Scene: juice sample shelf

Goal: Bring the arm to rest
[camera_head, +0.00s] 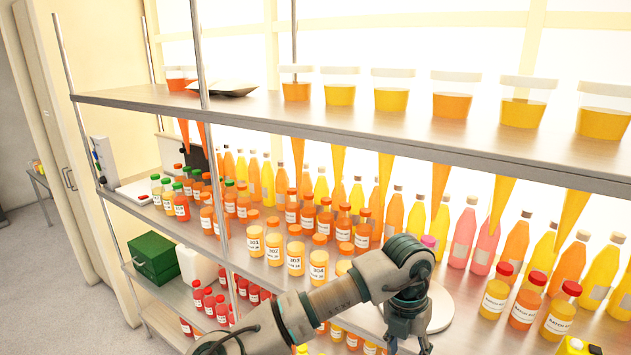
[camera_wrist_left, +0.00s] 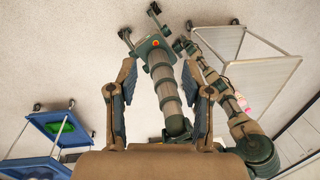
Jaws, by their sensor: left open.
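My left arm (camera_head: 340,295) comes in from the lower left in the head view, grey-brown with dark joints. It bends down at the wrist, and my left gripper (camera_head: 408,330) hangs at the bottom edge, partly cut off. In the left wrist view, the two fingers of my left gripper (camera_wrist_left: 160,102) stand apart with nothing between them. Behind them I see my own body and arm links over the floor.
A steel shelf (camera_head: 300,111) holds juice tubs above and many bottles below. A white round plate (camera_head: 440,308) lies beside the gripper. Red-capped bottles (camera_head: 526,302) stand to the right. The wrist view shows a blue cart (camera_wrist_left: 52,130), a pale cart (camera_wrist_left: 262,75) and open floor (camera_wrist_left: 60,55).

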